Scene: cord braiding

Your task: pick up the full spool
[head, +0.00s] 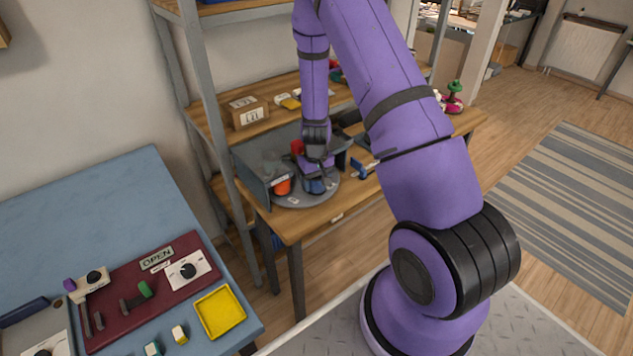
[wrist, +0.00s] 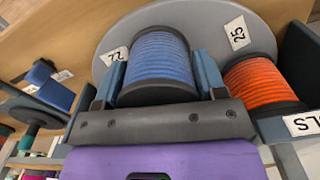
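A blue spool (wrist: 155,62), wound with cord between black flanges, stands on a round grey disc (wrist: 212,22) beside the label 22. In the wrist view my gripper (wrist: 160,70) has one finger on each side of this spool, very close to its flanges. I cannot tell whether the fingers press on it. In the head view my gripper (head: 317,170) points down over the blue spool (head: 315,187), which it partly hides. An orange spool (wrist: 262,85) stands to the right, near the label 25. It also shows in the head view (head: 283,186).
A grey box-like holder (head: 262,163) stands behind the disc on the wooden bench (head: 320,212). A darker blue spool (wrist: 52,92) is at the left in the wrist view. A blue table (head: 80,205) with a red panel and a yellow tray (head: 220,311) is at the left.

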